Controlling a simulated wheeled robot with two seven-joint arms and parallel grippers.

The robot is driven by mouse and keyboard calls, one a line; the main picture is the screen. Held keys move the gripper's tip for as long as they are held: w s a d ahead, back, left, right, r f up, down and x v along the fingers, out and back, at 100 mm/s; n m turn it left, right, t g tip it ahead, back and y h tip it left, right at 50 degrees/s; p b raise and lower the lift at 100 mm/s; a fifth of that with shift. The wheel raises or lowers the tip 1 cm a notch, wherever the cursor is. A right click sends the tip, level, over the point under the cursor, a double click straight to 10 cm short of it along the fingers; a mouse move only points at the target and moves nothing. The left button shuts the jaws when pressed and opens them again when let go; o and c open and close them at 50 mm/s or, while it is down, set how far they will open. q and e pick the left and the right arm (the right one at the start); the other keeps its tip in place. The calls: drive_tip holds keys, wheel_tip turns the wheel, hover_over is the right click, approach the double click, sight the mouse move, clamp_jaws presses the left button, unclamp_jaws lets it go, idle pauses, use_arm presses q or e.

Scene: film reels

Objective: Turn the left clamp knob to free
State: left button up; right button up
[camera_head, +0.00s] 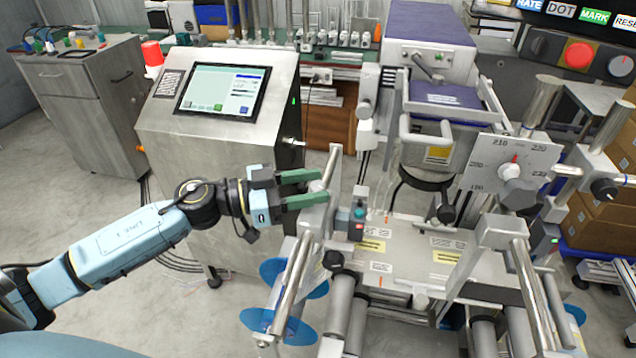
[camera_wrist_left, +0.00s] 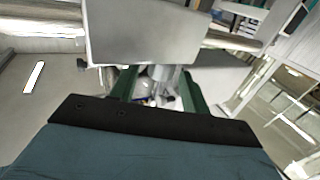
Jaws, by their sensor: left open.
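My left gripper (camera_head: 316,187) reaches in from the left with two green fingers apart. Its fingertips are close to the metal bracket (camera_head: 314,216) at the left side of the machine; I cannot tell if they touch it. In the left wrist view the gripper (camera_wrist_left: 158,86) is open under a broad grey plate (camera_wrist_left: 155,32), with a pale cylindrical part (camera_wrist_left: 166,76) seen between the fingers. A round black knob (camera_head: 333,260) is below and right of the fingers, apart from them. I cannot tell which part is the left clamp knob. My right gripper is not in view.
A steel cabinet with a touchscreen (camera_head: 222,90) stands behind my left arm. Blue discs (camera_head: 262,320) and metal rails are below the gripper. A dial plate (camera_head: 510,165) and another black knob (camera_head: 603,188) are at the right. Open floor lies at the left.

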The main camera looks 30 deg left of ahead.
use_arm(q)
drive_tip(key=shift+x, duration=0.9)
drive_tip(key=c, duration=0.9)
drive_tip(key=shift+s+r+p, duration=0.1)
drive_tip(key=shift+r+p, duration=0.05)
drive_tip(key=shift+p, duration=0.55)
drive_tip(key=shift+c, duration=0.2)
drive_tip(key=n+t+y+p, duration=0.4)
drive_tip(key=y+p, duration=0.1)
drive_tip(key=p, duration=0.3)
drive_tip(key=shift+n+y, duration=0.4)
drive_tip(key=shift+n+t+y+p, duration=0.35)
drive_tip(key=shift+n+t+y, duration=0.35)
drive_tip(key=shift+y, duration=0.4)
drive_tip(key=shift+n+t+y, duration=0.4)
drive_tip(key=shift+n+y, duration=0.9)
drive_tip(key=shift+y, duration=0.7)
